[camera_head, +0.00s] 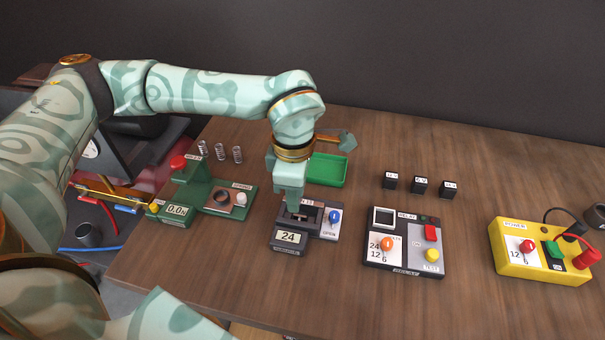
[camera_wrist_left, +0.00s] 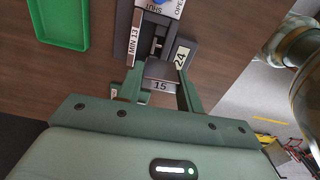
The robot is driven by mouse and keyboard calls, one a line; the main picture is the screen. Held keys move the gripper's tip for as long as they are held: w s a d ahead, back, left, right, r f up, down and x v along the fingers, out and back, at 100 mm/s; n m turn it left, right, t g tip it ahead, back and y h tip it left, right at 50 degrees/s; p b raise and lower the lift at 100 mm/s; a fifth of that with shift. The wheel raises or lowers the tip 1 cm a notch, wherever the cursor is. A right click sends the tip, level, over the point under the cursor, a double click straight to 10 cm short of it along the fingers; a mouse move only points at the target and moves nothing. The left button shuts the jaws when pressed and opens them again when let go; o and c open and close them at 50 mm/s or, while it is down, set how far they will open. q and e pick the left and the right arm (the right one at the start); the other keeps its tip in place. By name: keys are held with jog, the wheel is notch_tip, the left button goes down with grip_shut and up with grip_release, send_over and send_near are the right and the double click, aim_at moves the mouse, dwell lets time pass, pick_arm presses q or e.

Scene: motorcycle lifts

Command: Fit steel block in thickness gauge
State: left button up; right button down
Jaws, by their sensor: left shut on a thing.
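The thickness gauge (camera_head: 290,239) is a dark grey device with a display reading 24 and a blue knob (camera_head: 334,216) on a pale plate marked OPEN. In the left wrist view the gauge (camera_wrist_left: 126,45) shows a MIN 13 label and its slot. My left gripper (camera_head: 291,208) points down over the gauge. In the left wrist view its fingers (camera_wrist_left: 160,90) are shut on the steel block (camera_wrist_left: 160,72), a grey piece labelled 15. The block is at the near end of the gauge's slot; I cannot tell whether it touches. My right gripper is not in view.
An empty green tray (camera_head: 326,182) lies behind the gauge. A green spring tester (camera_head: 207,196) and several springs (camera_head: 220,152) are at left. A relay tester (camera_head: 404,241), small black blocks (camera_head: 420,186) and a yellow power box (camera_head: 540,254) are at right. Bare wood lies between them.

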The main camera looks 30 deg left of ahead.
pick_arm(q)
jog(key=n, duration=0.3)
jog(key=w+n+p, duration=0.1)
jog(key=n, duration=0.3)
jog(key=shift+r, duration=0.15)
jog(key=n, duration=0.3)
jog(key=shift+w, duration=0.35)
jog(key=f+n, duration=0.1)
jog(key=n, duration=0.1)
jog(key=f+n, duration=0.1)
jog(key=n, duration=0.2)
jog(key=w+f+n+b, duration=0.1)
jog(key=n, duration=0.1)
jog(key=shift+a+f, duration=0.1)
jog(key=shift+f+b, duration=0.45)
jog(key=shift+f, duration=0.35)
jog(key=shift+f+b, duration=0.8)
jog(key=shift+f, duration=0.95)
